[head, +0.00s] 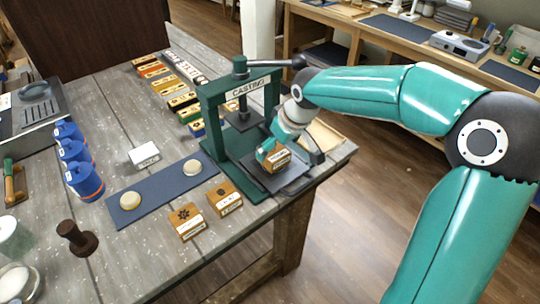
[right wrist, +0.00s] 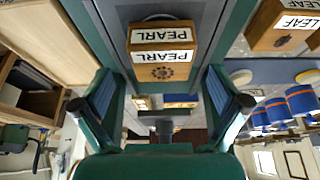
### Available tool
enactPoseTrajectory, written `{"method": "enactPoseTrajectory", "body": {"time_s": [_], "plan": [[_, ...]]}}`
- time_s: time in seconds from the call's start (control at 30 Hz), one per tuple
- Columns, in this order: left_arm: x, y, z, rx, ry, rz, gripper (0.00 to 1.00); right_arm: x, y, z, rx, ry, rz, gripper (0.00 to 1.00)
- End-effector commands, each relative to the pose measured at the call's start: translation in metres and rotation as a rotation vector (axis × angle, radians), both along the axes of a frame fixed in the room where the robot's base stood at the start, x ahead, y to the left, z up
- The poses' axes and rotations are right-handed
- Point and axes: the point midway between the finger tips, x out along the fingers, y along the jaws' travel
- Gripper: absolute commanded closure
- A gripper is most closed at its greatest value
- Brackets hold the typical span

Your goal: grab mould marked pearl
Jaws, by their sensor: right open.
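The mould marked PEARL is a small wooden block with a white label and a dark pattern. In the head view the mould (head: 277,160) sits on the dark plate of the green casting press (head: 240,88). In the right wrist view the PEARL mould (right wrist: 163,72) is upper centre, just beyond the fingertips. My right gripper (head: 286,152) is open at the mould, one finger to each side. It also shows in the right wrist view (right wrist: 160,88), with a gap between each finger and the mould. My left gripper is not in view.
Two wooden blocks (head: 186,221) (head: 224,198) stand left of the press. A block labelled LEAF (right wrist: 285,25) shows in the right wrist view. A blue mat (head: 155,193) carries two pale discs. Blue containers (head: 84,180) stand at left. Rows of blocks (head: 168,85) lie behind.

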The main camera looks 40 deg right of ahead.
Motion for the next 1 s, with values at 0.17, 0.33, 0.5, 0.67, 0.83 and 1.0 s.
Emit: {"method": "enactPoseTrajectory", "body": {"time_s": [0.17, 0.33, 0.5, 0.67, 0.83, 1.0], "plan": [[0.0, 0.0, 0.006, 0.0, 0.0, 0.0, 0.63, 0.008, 0.003, -0.023, 0.001, 0.005, 0.0, 0.02], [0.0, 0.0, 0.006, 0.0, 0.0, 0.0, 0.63, 0.012, 0.004, -0.031, 0.0, 0.002, 0.0, 0.02], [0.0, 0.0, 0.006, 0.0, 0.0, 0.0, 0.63, 0.012, 0.003, -0.031, 0.0, 0.001, 0.0, 0.04], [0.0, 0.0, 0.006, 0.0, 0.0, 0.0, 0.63, 0.012, 0.003, -0.03, 0.0, 0.001, 0.0, 0.3], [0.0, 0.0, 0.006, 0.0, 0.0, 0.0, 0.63, 0.012, 0.003, -0.03, 0.0, 0.001, 0.0, 0.59], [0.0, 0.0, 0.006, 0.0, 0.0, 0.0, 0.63, 0.012, 0.003, -0.03, 0.0, 0.0, 0.0, 0.68]]}}
